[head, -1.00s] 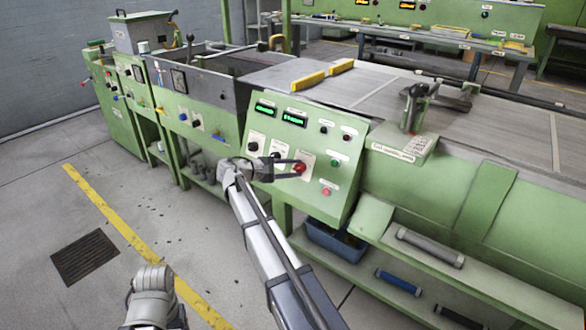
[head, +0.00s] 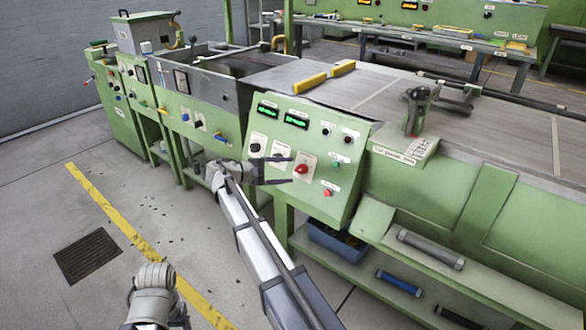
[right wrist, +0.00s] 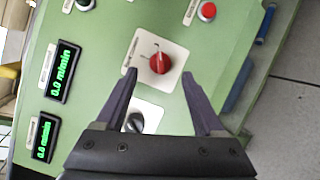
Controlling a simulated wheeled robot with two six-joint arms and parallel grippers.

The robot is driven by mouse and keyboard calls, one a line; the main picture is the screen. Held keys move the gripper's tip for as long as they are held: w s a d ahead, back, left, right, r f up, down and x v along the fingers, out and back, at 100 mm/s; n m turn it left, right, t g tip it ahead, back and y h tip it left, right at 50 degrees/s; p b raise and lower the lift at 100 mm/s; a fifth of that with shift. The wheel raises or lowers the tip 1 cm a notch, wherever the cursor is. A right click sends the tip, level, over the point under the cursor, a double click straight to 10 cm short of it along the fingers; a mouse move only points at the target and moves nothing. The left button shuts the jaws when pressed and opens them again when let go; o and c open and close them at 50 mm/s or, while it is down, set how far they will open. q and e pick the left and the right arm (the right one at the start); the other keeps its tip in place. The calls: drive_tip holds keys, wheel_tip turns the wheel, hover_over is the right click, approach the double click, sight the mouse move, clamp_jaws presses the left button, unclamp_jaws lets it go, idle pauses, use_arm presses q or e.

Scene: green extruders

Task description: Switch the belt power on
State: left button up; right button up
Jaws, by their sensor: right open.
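The green control panel (head: 320,130) carries a red rotary knob (head: 302,169) on a pale square plate. My right gripper (head: 290,170) is open and empty in front of the panel, with its tips just left of the red knob. In the right wrist view the red knob (right wrist: 159,63) appears between and slightly beyond the two fingertips (right wrist: 159,74), with no contact visible. A black knob (right wrist: 135,121) on another plate lies between the fingers, partly hidden by the gripper body. The labels are too small to read. Of my left arm only a grey part shows at the bottom; its fingers are not seen.
Above the red knob are two green digital displays (head: 296,119) and small buttons. A red button (head: 328,192) sits below right of it. The flat belt surface (head: 400,95) extends behind. A blue bin (head: 338,240) stands under the panel.

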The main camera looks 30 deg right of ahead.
use_arm(q)
drive_tip(key=shift+r+p, duration=0.35)
drive_tip(key=shift+r, duration=0.15)
use_arm(e)
drive_tip(key=v, duration=0.3)
drive_tip(key=shift+a+r, duration=0.1)
drive_tip(key=shift+a, duration=0.3)
drive_tip(key=s+a+f+y, duration=0.5)
drive_tip(key=s+a, duration=0.5)
drive_tip(key=s+a+f+m+y, duration=0.1)
drive_tip(key=s+a+f+y, duration=0.35)
drive_tip(key=s+a, duration=0.45)
drive_tip(key=s+a+f+y, duration=0.4)
drive_tip(key=s+a+f, duration=0.2)
drive_tip(key=s+a, duration=0.4)
use_arm(q)
wheel_tip(320, 180, up, 29)
drive_tip(key=p, duration=2.9)
drive_tip(key=shift+r, duration=0.2)
use_arm(e)
wheel_tip(320, 180, up, 29)
drive_tip(key=shift+w+d, duration=0.2)
drive_tip(key=shift+w, duration=0.3)
use_arm(q)
drive_tip(key=shift+d, duration=0.1)
